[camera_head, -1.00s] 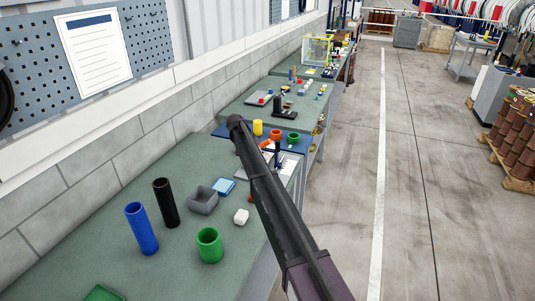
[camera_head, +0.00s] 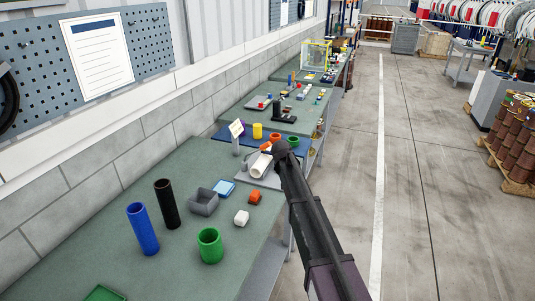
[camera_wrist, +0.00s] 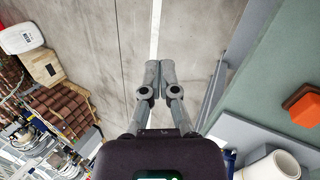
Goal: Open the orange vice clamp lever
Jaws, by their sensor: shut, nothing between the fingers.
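My gripper (camera_wrist: 159,72) is at the top centre of the wrist view, its fingers together and empty, over the bare floor beside the bench. In the head view my arm hides the fingertips. I cannot clearly make out a vice lever. A small orange-red piece (camera_head: 266,146) shows behind a white tube (camera_head: 261,165) in the head view; it may be the lever, but it is too small to tell. The white tube lies on a grey plate; its end shows in the wrist view (camera_wrist: 272,167). An orange block (camera_head: 255,197) sits on the green bench top, also in the wrist view (camera_wrist: 303,105).
The green bench (camera_head: 120,225) holds a blue tube (camera_head: 142,228), a black tube (camera_head: 166,203), a green cup (camera_head: 210,245), a grey box (camera_head: 202,201) and a white block (camera_head: 241,218). Yellow and green cups stand farther back.

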